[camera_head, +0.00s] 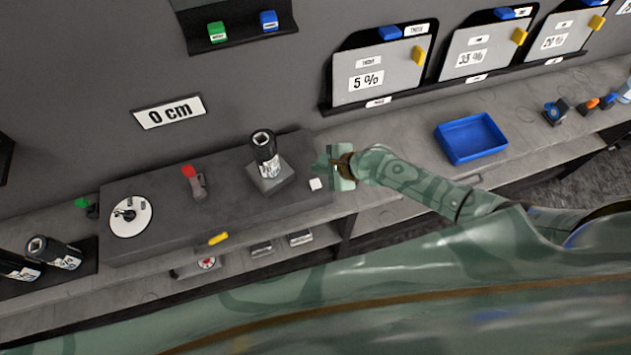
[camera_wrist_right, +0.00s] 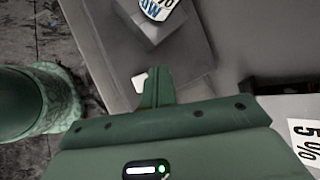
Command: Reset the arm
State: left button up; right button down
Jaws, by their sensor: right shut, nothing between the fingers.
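My right arm comes in from the right in the head view, green and patterned. My right gripper (camera_head: 326,163) is at the right end of the dark grey machine block (camera_head: 225,200), just right of a small white button (camera_head: 315,184). In the right wrist view the gripper's fingers (camera_wrist_right: 153,87) are together with nothing between them, over the block's edge. The white button (camera_wrist_right: 139,82) shows beside the fingertips. A black canister (camera_head: 264,146) with a label stands upright on a square base on the block, apart from the gripper. My left gripper is not in view.
A red-handled lever (camera_head: 194,182) and a white dial (camera_head: 130,216) are on the block. An empty blue tray (camera_head: 471,138) lies on the counter at right. Tint panels (camera_head: 380,80) hang on the wall behind. More canisters (camera_head: 53,252) lie at left.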

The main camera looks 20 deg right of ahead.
dwell(0.3)
jog(key=s+a+r+n+h, duration=0.1)
jog(key=s+a+r+n, duration=0.35)
jog(key=s+n, duration=0.6)
jog(key=s+d+r+n+h, duration=0.45)
jog(key=d+r+n, duration=0.25)
jog(key=d, duration=0.3)
jog(key=s+d+r+n+h, duration=0.3)
jog(key=d+r+n+h, duration=0.25)
jog(key=d+n, duration=0.35)
jog(key=s+a+f+m+g+y+b, duration=0.1)
jog(key=s+a+f+y+b, duration=0.35)
jog(key=f, duration=1.55)
jog(key=s+d+f+m+g+h+b, duration=0.15)
jog(key=f+b, duration=0.65)
jog(key=f, duration=1.2)
jog(key=s+f+m+g+b, duration=0.1)
jog(key=s+f+b, duration=0.3)
jog(key=s+f, duration=0.5)
jog(key=s+f+m+g+y+b, duration=0.1)
jog(key=s+f+g+b, duration=0.1)
jog(key=s+f+b, duration=0.3)
jog(key=s+f, duration=0.4)
jog(key=f, duration=0.5)
jog(key=shift+s+y, duration=0.3)
jog(key=shift+s, duration=0.05)
